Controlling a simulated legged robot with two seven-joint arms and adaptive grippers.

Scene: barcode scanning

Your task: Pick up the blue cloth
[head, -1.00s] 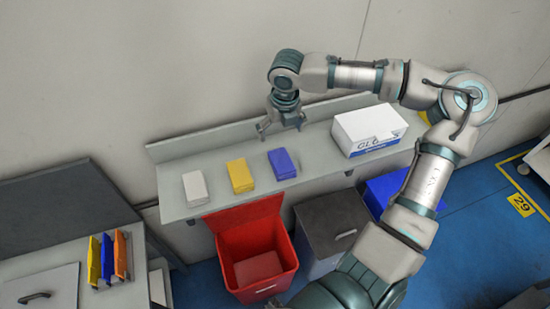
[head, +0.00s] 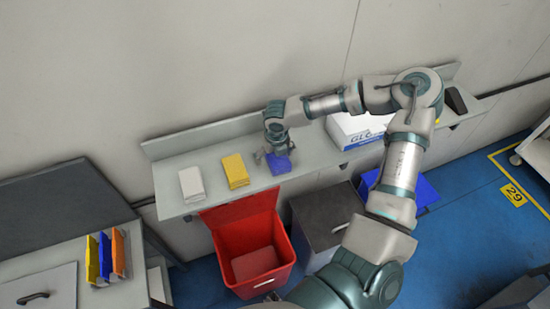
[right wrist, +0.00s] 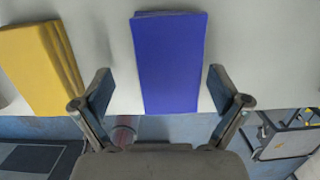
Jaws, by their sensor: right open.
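The blue cloth (head: 279,165) is a folded stack lying on the grey wall shelf (head: 312,158), partly covered by my gripper in the head view. In the right wrist view the blue cloth (right wrist: 170,62) lies ahead of and between the two fingers, with a gap on each side. My right gripper (head: 270,156) is open and empty, pointing down close above the cloth; its spread fingers also show in the right wrist view (right wrist: 160,92). My left gripper is not in view.
A yellow cloth (head: 235,171) and a white cloth (head: 192,184) lie to the left on the shelf. A white box (head: 352,128) stands to the right, partly behind my arm. An open red bin (head: 252,250) and a grey bin (head: 322,222) stand below the shelf.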

